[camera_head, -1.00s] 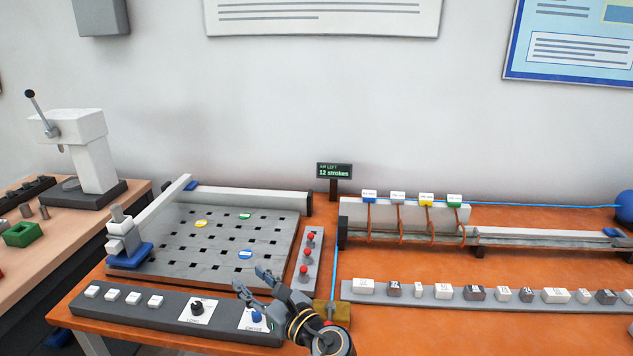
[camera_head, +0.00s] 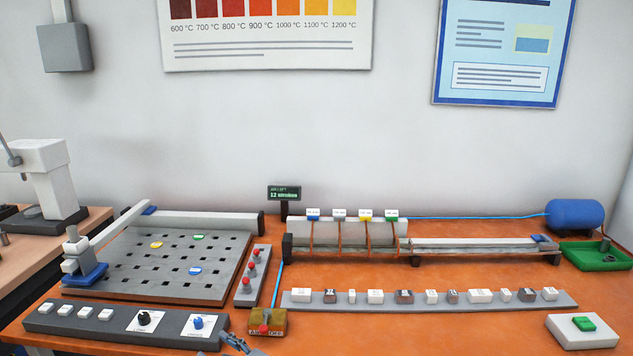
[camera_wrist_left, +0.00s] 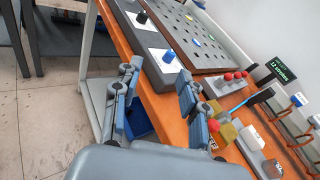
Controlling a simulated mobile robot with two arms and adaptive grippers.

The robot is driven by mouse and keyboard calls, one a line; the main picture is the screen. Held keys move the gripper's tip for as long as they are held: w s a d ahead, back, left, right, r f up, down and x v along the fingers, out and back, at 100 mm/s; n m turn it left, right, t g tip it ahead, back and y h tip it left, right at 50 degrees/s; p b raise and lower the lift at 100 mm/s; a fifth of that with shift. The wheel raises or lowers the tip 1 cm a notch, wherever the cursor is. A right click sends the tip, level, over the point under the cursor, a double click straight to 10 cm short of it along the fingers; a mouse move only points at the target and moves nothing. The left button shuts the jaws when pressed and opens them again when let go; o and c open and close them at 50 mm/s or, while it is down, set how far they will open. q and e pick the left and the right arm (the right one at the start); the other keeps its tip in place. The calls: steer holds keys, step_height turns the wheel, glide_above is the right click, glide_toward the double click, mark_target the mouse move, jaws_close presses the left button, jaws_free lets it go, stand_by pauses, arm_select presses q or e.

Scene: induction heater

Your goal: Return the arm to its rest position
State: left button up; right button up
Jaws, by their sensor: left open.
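My left gripper (camera_head: 240,343) shows only as a small part at the bottom edge of the head view, just below and right of the control panel (camera_head: 75,319). In the left wrist view its two fingers (camera_wrist_left: 158,95) are spread apart with nothing between them. They are in front of the orange table's edge, with floor visible to the left. The panel's black knob (camera_head: 144,318) and blue knob (camera_head: 198,321) stand close to the gripper. My right gripper is in neither view.
A perforated grey plate (camera_head: 150,285) with coloured discs stands at left. A brass block (camera_head: 267,322) sits beside the panel. A row of labelled blocks (camera_head: 405,297) lies on a strip. A white box with a green button (camera_head: 583,324) is at front right. Bare orange table lies between.

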arm_select(q)
steer(key=s+a+f+n+g+h, duration=0.2)
steer(key=s+f+n+h, duration=0.1)
steer(key=s+f+n, duration=0.4)
steer(key=s+a+f+n+g+h, duration=0.2)
steer(key=s+f+n+g+h, duration=0.15)
steer(key=s+f, duration=0.5)
steer(key=s+d+r+n+g+h, duration=0.1)
steer(key=s+n+h, duration=0.2)
steer(key=s+n, duration=0.35)
steer(key=s+d+n+h, duration=0.2)
steer(key=s+n+h, duration=0.15)
steer(key=s, duration=0.55)
step_height(320, 180, down, 26)
steer(key=s+g, duration=0.1)
steer(key=g, duration=0.1)
steer(key=s+a+f, duration=0.3)
steer(key=s+f, duration=1.3)
steer(key=s, duration=0.1)
steer(key=shift+g+y, duration=0.35)
steer(key=shift+y, duration=0.05)
steer(key=shift+n, duration=0.25)
